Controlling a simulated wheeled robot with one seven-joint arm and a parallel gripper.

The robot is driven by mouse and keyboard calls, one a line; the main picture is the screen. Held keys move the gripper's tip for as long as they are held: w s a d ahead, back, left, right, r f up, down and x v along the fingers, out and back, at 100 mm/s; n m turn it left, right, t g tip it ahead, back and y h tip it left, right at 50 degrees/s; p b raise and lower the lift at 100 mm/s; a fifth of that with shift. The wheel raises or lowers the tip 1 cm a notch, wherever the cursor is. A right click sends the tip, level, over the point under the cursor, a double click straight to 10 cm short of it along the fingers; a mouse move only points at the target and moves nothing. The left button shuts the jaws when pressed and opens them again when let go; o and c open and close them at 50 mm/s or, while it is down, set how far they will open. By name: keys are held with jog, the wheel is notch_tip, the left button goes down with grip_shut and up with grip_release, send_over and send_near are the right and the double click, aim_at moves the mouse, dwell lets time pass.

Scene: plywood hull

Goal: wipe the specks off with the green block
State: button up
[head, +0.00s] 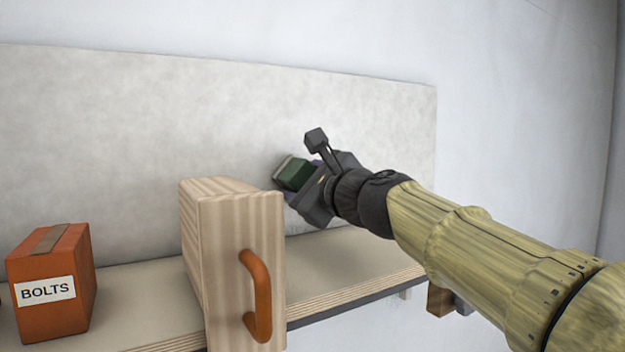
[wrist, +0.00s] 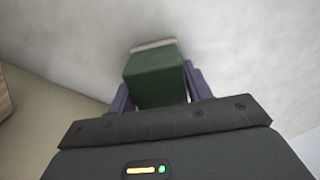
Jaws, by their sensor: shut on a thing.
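The green block (head: 294,173) has a pale layer on its far face. My gripper (head: 291,185) is shut on it and holds it above the shelf, at the pale wall panel. The green block also shows in the wrist view (wrist: 155,78), between the purple fingers of my gripper (wrist: 158,90). Its pale face is turned to the panel (wrist: 230,40); I cannot tell whether it touches. The panel also fills the back in the head view (head: 120,120). I can make out no clear specks on it, only faint grey mottling. My gripper hides part of the panel.
A wooden box with an orange handle (head: 240,260) stands on the shelf (head: 345,262), just left of and below my gripper. An orange box labelled BOLTS (head: 50,283) stands further left. The shelf is clear right of the wooden box. A small brown block (head: 440,300) shows below the shelf's right end.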

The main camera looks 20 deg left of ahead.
aim_at(293, 187)
jog(key=shift+w+d+f, duration=0.1)
jog(key=shift+w+d, duration=0.15)
jog(key=shift+w, duration=0.05)
jog(key=shift+s+a+p, duration=0.45)
jog(key=shift+s+a, duration=0.85)
jog(key=shift+s, duration=0.3)
jog(key=shift+d, duration=0.1)
jog(key=shift+s+d+b, duration=0.25)
jog(key=shift+d+b, duration=0.1)
jog(key=shift+b, duration=0.05)
jog(key=shift+b+v, duration=0.8)
jog(key=shift+v, duration=1.65)
jog(key=b+v, duration=0.1)
jog(key=v, duration=0.2)
